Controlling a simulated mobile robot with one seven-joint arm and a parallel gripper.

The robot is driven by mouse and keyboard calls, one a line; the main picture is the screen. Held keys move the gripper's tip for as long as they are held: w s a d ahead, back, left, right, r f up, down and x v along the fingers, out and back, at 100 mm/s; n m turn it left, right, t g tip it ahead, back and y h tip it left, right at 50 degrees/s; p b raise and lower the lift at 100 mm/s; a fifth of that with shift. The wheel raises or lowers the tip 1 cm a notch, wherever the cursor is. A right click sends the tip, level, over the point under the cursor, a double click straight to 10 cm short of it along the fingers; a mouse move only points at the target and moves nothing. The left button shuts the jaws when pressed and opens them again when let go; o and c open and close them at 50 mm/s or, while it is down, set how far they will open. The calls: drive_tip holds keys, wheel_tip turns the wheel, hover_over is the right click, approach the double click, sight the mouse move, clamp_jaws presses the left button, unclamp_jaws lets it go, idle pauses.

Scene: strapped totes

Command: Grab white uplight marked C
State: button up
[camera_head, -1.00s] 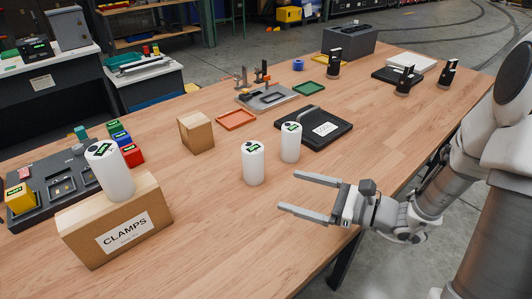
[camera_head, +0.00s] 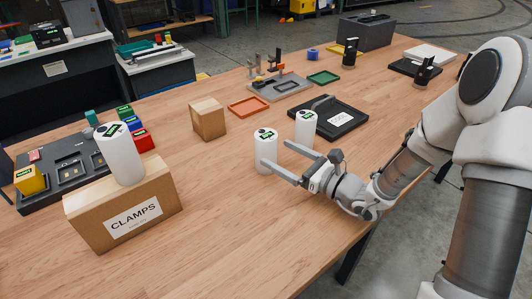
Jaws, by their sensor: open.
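Three white cylindrical uplights with dark, green-marked tops are in the head view; their letters are too small to read. One uplight (camera_head: 119,157) stands on the cardboard CLAMPS box at the left. A second uplight (camera_head: 263,150) stands upright on the table near the middle. A third uplight (camera_head: 306,127) stands just behind it to the right. My gripper (camera_head: 276,155) is open and low over the table. One fingertip overlaps the front of the middle uplight and the other lies by its right side. I cannot tell whether they touch it.
The CLAMPS box (camera_head: 90,224) stands at the front left, by a dark tray (camera_head: 52,203) with coloured blocks. A small cardboard box (camera_head: 208,119), an orange tray (camera_head: 249,107) and a black TOOL case (camera_head: 345,119) lie behind. The front middle of the table is clear.

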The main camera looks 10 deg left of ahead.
sight(275, 151)
drive_tip(key=shift+b+x, duration=0.45)
drive_tip(key=shift+x, duration=2.3)
drive_tip(key=shift+d, duration=0.1)
clamp_jaws()
